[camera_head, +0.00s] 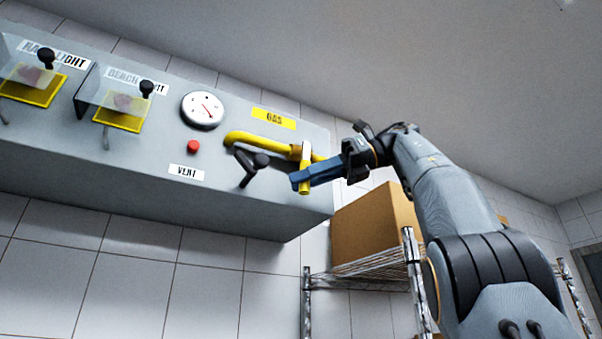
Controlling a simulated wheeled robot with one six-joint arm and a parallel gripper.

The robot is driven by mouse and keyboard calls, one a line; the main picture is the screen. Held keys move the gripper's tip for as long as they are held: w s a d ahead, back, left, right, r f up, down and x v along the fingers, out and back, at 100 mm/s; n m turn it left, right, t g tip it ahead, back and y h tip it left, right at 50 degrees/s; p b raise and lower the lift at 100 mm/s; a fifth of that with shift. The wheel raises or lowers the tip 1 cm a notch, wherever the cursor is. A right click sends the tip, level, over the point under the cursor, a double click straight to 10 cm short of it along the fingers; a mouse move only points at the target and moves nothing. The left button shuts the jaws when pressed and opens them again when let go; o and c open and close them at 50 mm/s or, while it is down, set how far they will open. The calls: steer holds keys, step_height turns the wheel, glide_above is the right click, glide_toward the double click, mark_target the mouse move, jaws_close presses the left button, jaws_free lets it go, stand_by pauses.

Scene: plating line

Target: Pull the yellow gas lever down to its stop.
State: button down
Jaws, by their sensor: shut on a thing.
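The yellow gas lever (305,166) hangs from the right part of a yellow pipe (258,141) on the grey wall panel, below the yellow GAS label (273,119). Its handle points down, close to vertical in the picture. My gripper (302,181) reaches in from the right with its blue fingers shut on the lever's lower part. The fingers hide some of the handle. Whether the lever rests against a stop cannot be told.
A red button (193,147), a gauge (202,110) and two clear-covered switches are further left. A cardboard box (372,228) on a wire shelf (375,264) stands below my arm.

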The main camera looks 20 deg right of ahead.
steer(key=shift+d+f+h+p, duration=0.2)
steer(key=shift+d+h+p, duration=0.15)
steer(key=shift+h+p, duration=0.1)
stand_by(0.5)
steer(key=c, duration=1.6)
jaws_free()
steer(key=shift+r, duration=0.1)
steer(key=shift+a+y+b, duration=0.2)
steer(key=shift+y+b, duration=0.05)
steer(key=shift+b, duration=0.1)
